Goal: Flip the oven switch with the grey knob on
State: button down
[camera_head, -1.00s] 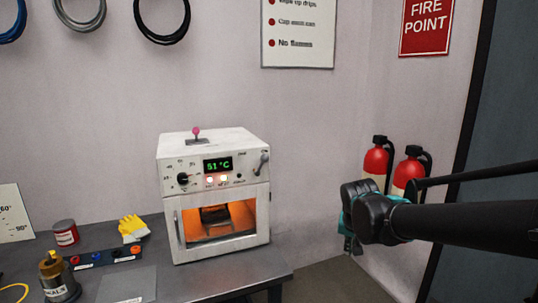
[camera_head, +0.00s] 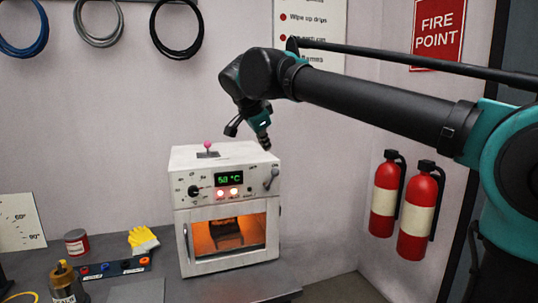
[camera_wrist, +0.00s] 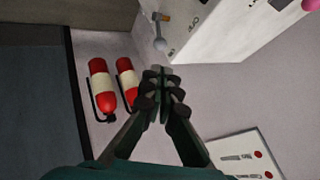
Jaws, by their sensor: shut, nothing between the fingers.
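The white oven (camera_head: 226,155) stands on the dark table, its window glowing orange and its display lit. The switch with the grey knob (camera_head: 274,172) is at the right end of its front panel, tilted up and right. The grey knob also shows in the wrist view (camera_wrist: 160,44), beyond my fingertips and apart from them. A second lever with a pink knob (camera_head: 208,146) stands on the oven top. My gripper (camera_head: 266,146) points down, just above the oven's right upper edge. In the wrist view my gripper (camera_wrist: 160,80) is shut and empty.
Two fire extinguishers (camera_head: 384,198) (camera_head: 417,215) hang on the wall to the right. A yellow glove (camera_head: 144,241), a red tin (camera_head: 77,242) and a bottle (camera_head: 65,285) stand left of the oven. The space right of the oven is clear.

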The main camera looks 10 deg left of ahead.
aim_at(278, 170)
jog(key=x, duration=1.3)
jog(key=shift+f, duration=0.1)
jog(key=shift+w+d+f, duration=0.1)
jog(key=shift+w+d, duration=0.15)
jog(key=shift+d, duration=0.3)
jog(key=shift+w+d+f+g+y, duration=0.3)
jog(key=shift+d+g+y, duration=0.1)
jog(key=shift+d+y, duration=0.1)
jog(key=shift+a+r, duration=0.1)
jog(key=shift+a, duration=0.05)
